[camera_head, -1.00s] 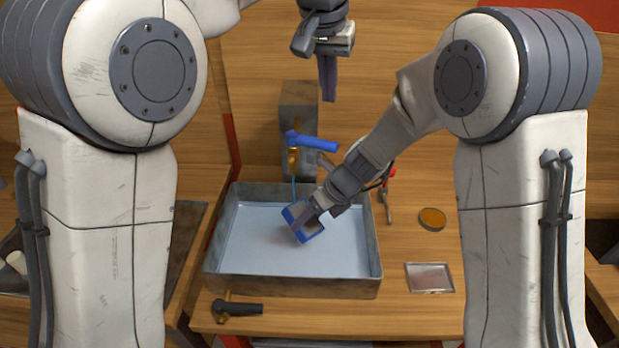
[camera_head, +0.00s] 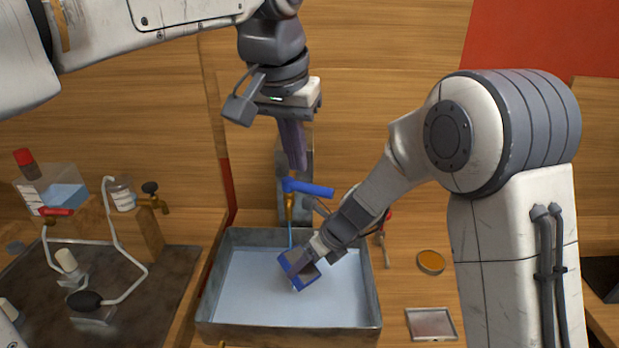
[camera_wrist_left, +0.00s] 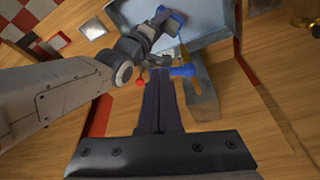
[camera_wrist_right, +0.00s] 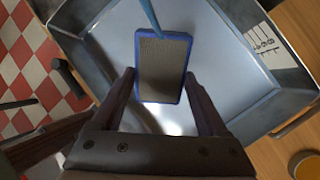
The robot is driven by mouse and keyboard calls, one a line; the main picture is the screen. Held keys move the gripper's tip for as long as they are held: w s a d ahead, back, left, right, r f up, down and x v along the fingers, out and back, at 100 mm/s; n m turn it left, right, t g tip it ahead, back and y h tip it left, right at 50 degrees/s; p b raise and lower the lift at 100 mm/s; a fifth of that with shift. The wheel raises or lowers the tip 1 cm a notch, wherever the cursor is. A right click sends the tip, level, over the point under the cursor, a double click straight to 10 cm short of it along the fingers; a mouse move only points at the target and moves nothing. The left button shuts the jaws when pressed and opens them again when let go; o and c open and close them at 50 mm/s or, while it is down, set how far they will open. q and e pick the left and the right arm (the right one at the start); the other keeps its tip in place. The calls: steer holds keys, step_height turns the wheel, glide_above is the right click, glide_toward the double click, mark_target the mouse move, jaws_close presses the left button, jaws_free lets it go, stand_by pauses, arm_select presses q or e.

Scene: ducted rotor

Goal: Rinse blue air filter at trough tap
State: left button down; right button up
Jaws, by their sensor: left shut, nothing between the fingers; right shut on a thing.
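The blue-framed air filter (camera_head: 299,270) with a grey mesh face is held over the trough (camera_head: 372,318). My right gripper (camera_head: 303,262) is shut on it. In the right wrist view the filter (camera_wrist_right: 162,66) sits between the fingers, and a thin blue water stream meets its top edge. The tap has a blue lever handle (camera_head: 309,188) and a brass body, mounted on a grey post (camera_head: 281,208) behind the trough. My left gripper (camera_head: 295,158) is shut and empty, pointing down above the tap handle. In the left wrist view the handle (camera_wrist_left: 183,71) shows just beyond its fingertips.
Right of the trough lie an orange round dish (camera_head: 431,262), a shallow metal tray (camera_head: 431,323) and a red-handled tool (camera_head: 386,226). At left, a dark mat (camera_head: 160,300) carries tubing and fittings, beside a clear container (camera_head: 58,190) of blue liquid.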

mark_target(321, 188)
arm_select(q)
steer(key=w+d+f, duration=0.2)
steer(key=w+f, duration=0.4)
steer(key=f, duration=0.4)
steer(key=shift+w+d, duration=0.15)
steer(key=shift+w, duration=0.05)
steer(key=shift+w+d+n+y, duration=0.4)
steer(key=shift+w+d+n, duration=0.2)
steer(key=shift+n, duration=0.6)
steer(key=shift+w+d+n, duration=0.2)
steer(key=shift+w+n, duration=0.1)
steer(key=shift+w, duration=0.2)
steer(key=shift+s, duration=0.15)
